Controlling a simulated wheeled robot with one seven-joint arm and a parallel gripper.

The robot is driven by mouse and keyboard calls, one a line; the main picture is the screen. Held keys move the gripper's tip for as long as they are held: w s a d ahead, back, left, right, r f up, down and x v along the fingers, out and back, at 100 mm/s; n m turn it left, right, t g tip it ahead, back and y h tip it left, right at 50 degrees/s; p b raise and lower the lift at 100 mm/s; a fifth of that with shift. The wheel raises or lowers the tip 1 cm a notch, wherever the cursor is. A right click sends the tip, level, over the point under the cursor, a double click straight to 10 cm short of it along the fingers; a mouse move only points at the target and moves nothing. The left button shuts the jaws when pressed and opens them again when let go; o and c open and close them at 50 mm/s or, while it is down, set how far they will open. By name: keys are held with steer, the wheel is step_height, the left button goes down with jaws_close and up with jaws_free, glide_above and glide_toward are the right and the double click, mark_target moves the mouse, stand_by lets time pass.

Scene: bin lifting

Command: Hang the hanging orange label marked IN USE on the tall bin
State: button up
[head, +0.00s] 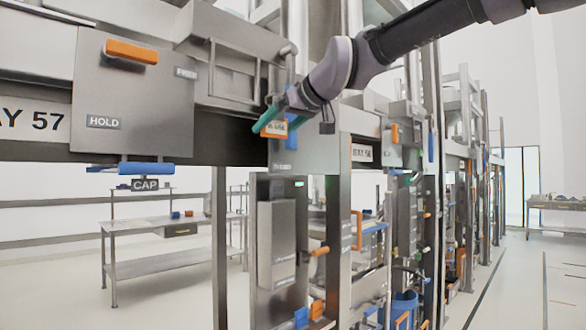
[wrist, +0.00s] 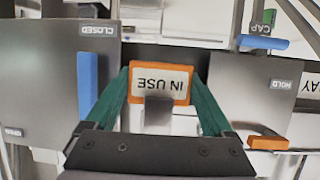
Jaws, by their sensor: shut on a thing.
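The orange label (head: 273,131) with a white IN USE face is at my gripper (head: 275,121), in front of the steel frame. In the wrist view the label (wrist: 160,72) appears upside down between the two green fingers of my gripper (wrist: 159,80). The fingers are shut on it at its sides. A grey block in front hides part of the label's lower middle. I cannot tell for certain which thing is the tall bin.
A steel panel marked HOLD (head: 134,95) with an orange handle (head: 131,52) is at left. A blue handle (head: 132,169) sits below it. A panel marked CLOSED (wrist: 60,85) with a blue bar is beside the gripper. A workbench (head: 170,225) stands behind; the right floor is mostly clear.

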steer(key=s+r+n, duration=0.1)
steer(key=s+r, duration=0.3)
steer(key=s, duration=0.2)
steer(key=w+a+f, duration=0.1)
steer(key=w+a, duration=0.9)
steer(key=a, duration=0.1)
steer(key=shift+w+f+g+y, duration=0.2)
steer(key=shift+w+g+y, duration=0.1)
steer(key=shift+w, duration=0.1)
stand_by(0.8)
steer(key=o, duration=0.9)
steer(key=shift+d, duration=0.1)
